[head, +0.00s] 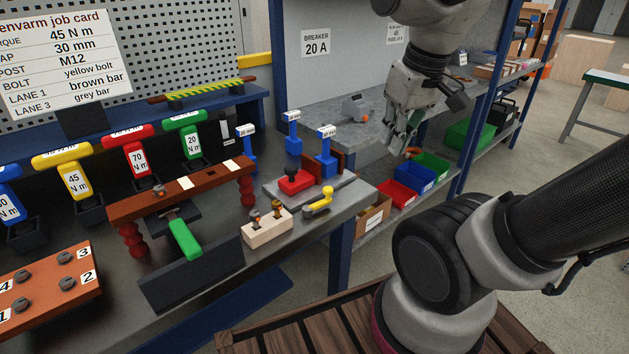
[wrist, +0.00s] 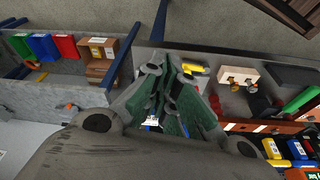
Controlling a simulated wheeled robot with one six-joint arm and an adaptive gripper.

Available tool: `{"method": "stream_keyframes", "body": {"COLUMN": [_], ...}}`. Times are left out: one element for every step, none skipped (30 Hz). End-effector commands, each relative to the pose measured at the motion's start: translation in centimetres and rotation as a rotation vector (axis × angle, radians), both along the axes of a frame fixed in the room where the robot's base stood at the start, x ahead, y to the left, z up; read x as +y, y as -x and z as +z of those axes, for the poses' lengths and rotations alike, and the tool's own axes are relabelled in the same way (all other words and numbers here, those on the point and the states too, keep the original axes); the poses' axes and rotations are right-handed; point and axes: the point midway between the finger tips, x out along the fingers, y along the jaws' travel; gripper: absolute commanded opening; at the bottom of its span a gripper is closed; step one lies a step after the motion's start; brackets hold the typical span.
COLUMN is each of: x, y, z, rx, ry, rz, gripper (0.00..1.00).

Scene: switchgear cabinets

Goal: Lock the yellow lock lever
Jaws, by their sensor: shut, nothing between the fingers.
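The yellow lock lever (head: 318,203) sits at the front edge of a grey plate (head: 345,190) on the dark bench. It has a raised round end at the back right and a low end toward the front left. In the wrist view the yellow lever (wrist: 194,69) shows just right of the fingertips, partly covered by them. My gripper (head: 398,152) is shut and empty. In the head view it hangs in the air to the right of the lever and higher in the picture, apart from it. The fingers' green pads (wrist: 168,80) show in the wrist view.
A cream block (head: 267,229) with pins lies left of the lever. A brown bar (head: 180,188) and a green handle (head: 185,239) are farther left.

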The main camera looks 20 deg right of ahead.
Motion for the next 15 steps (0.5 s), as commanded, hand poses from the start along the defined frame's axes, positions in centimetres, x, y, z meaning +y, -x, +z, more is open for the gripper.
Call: {"method": "stream_keyframes", "body": {"x": [0.8, 1.3, 1.9, 2.5, 3.0, 3.8, 4.3, 4.9, 5.7, 6.4, 7.0, 7.8, 8.3, 8.9, 9.5], "y": [-1.2, -1.9, -2.8, -3.5, -4.3, -5.2, -5.9, -6.6, -7.6, -8.3, -8.9, -9.8, -10.4, -11.0, -11.7], "z": [-0.4, -0.7, -0.9, -1.1, -1.4, -1.7, -1.9, -2.2, -2.6, -2.8, -3.1, -3.5, -3.8, -4.0, -4.3], "rx": [0.042, 0.065, 0.098, 0.122, 0.145, 0.177, 0.201, 0.225, 0.255, 0.277, 0.301, 0.327, 0.347, 0.365, 0.387], "ry": [0.004, 0.008, 0.012, 0.016, 0.022, 0.028, 0.033, 0.039, 0.047, 0.052, 0.059, 0.067, 0.073, 0.079, 0.086], "rz": [0.031, 0.047, 0.070, 0.086, 0.101, 0.123, 0.137, 0.153, 0.172, 0.187, 0.199, 0.216, 0.227, 0.237, 0.249], "gripper": [0.00, 0.00, 0.00, 0.00, 0.00, 0.00, 0.00, 0.00, 0.00, 0.00, 0.00, 0.00, 0.00, 0.00, 0.00]}}
